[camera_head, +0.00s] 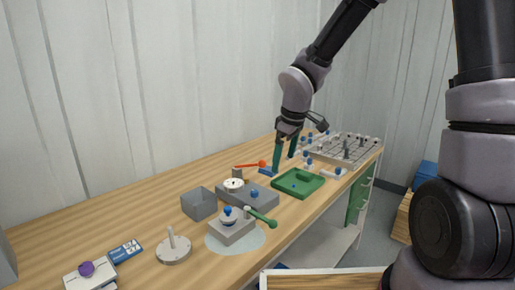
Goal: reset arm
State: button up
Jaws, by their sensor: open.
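My gripper (285,158) hangs from my arm over the far half of the wooden workbench, pointing down. Its two dark green fingers are apart, and I see nothing held between them. The fingertips are just behind the green tray (312,178), close to a small blue piece (266,171) and a red-ended rod (250,165). I cannot tell whether the fingertips touch the bench. My arm comes in from the upper right and bends down at a grey joint.
The bench (140,222) holds a grey box (199,203), a grey block with a green-handled lever (260,218), a round base with a post (173,250), and a grey rack (362,150). A wooden-edged surface (320,283) lies in front. A corrugated wall stands behind.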

jog(key=s+d+r+m+t, duration=0.2)
jog(key=s+d+r+m, duration=0.5)
jog(key=d+r, duration=0.2)
jog(key=s+d+r+m+t+y, duration=0.1)
jog(key=s+d+r+m+t, duration=0.1)
jog(key=s+d+r+m, duration=0.5)
notch_tip(320, 180, up, 5)
jog(key=shift+s+d+f+m, duration=0.1)
jog(key=shift+s+d+m, duration=0.25)
jog(key=shift+d+m, duration=0.4)
